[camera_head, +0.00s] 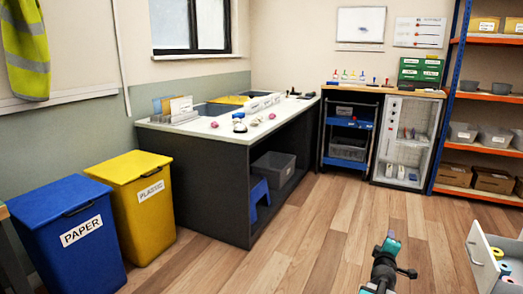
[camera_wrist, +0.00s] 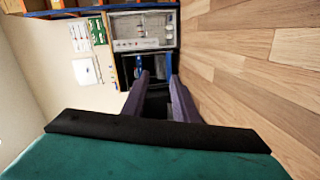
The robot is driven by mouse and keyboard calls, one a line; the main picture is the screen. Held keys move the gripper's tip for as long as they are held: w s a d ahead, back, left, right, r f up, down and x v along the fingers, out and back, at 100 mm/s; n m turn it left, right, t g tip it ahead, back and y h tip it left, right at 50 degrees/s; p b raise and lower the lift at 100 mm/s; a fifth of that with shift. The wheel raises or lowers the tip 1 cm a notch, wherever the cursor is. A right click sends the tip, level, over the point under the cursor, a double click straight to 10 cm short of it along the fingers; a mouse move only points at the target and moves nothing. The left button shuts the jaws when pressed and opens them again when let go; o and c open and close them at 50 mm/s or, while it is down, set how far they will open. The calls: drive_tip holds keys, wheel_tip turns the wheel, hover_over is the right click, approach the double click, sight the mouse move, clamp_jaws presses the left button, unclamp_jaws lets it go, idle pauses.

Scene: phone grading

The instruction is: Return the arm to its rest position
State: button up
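My arm (camera_head: 383,268) stands low in front of me in the camera_head view, over the wooden floor right of centre. Its teal end part (camera_head: 390,243) is uppermost, away from the worktable and the shelves. In the camera_wrist view my gripper (camera_wrist: 158,78) has its two dark fingers apart, with a clear gap between them. Nothing is held in the gap; a distant blue and black trolley shows through it. In the camera_head view the fingers are too small to make out.
A white-topped worktable (camera_head: 210,129) stands left of centre, with small items on it. Yellow (camera_head: 155,211) and blue (camera_head: 68,258) bins stand at left. The trolley (camera_head: 348,137), white cabinet (camera_head: 408,139) and orange shelves (camera_head: 483,147) stand behind. An open drawer (camera_head: 484,258) is at right. Floor (camera_head: 320,235) is clear between.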

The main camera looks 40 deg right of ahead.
drive_tip(key=w+a+f+n+t+y+p, duration=0.15)
drive_tip(key=w+a+p, duration=0.25)
drive_tip(key=w+a, duration=0.6)
drive_tip(key=w+a+f+n+t+y+p, duration=0.1)
drive_tip(key=w+a+f+t+y+p, duration=0.3)
drive_tip(key=w+a, duration=0.6)
drive_tip(key=w+a+f+g+y+p, duration=0.2)
drive_tip(key=w+a+p, duration=0.3)
drive_tip(key=a, duration=0.5)
drive_tip(key=w+a+f+g+y+p, duration=0.15)
drive_tip(key=w+a+p, duration=0.3)
drive_tip(key=a, duration=0.65)
drive_tip(key=s+a+f+g+y+p, duration=0.1)
drive_tip(key=s+a+f+g+p, duration=0.15)
drive_tip(key=s+a, duration=0.4)
drive_tip(key=s+a+f+g+y+p, duration=0.1)
drive_tip(key=s+a+f+g+p, duration=0.2)
drive_tip(key=a, duration=0.7)
drive_tip(key=s+a+f+g+y+p, duration=0.1)
drive_tip(key=s+a+f+p, duration=0.1)
drive_tip(key=s+a+p, duration=0.35)
drive_tip(key=s+a+m+g+y, duration=0.2)
drive_tip(key=s+a+m+g, duration=0.2)
drive_tip(key=s, duration=1.2)
drive_tip(key=a+g, duration=0.3)
drive_tip(key=a, duration=0.2)
drive_tip(key=shift+r+m+y+b, duration=0.35)
drive_tip(key=shift+y+b, duration=0.05)
